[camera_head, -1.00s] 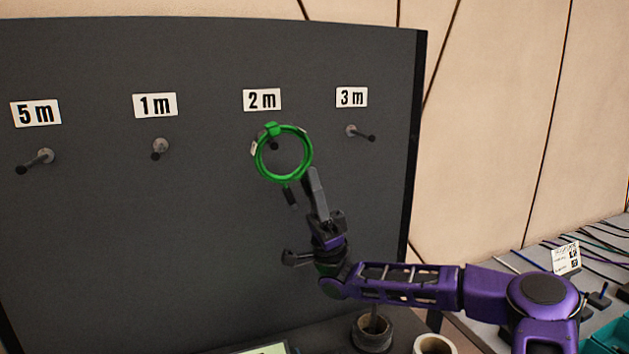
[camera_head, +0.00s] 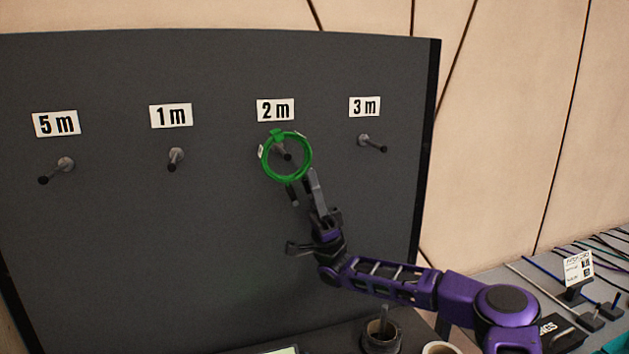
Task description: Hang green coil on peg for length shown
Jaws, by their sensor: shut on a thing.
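The green coil (camera_head: 265,168) is a ring with a small pale tag at its left side. It hangs in front of the dark board, below the "2 m" label (camera_head: 275,110). My gripper (camera_head: 301,186) is shut on the coil's lower edge from below. The peg under "2 m" (camera_head: 287,156) shows within the coil's opening. I cannot tell whether its tip passes through the ring or stays behind it. Writing on the coil's tag is too small to read.
Pegs under "5 m" (camera_head: 57,170), "1 m" (camera_head: 176,159) and "3 m" (camera_head: 372,144) are bare. Below the board stands a dark round holder (camera_head: 381,338). A grey bench (camera_head: 520,285) with cables and a sign is at the right.

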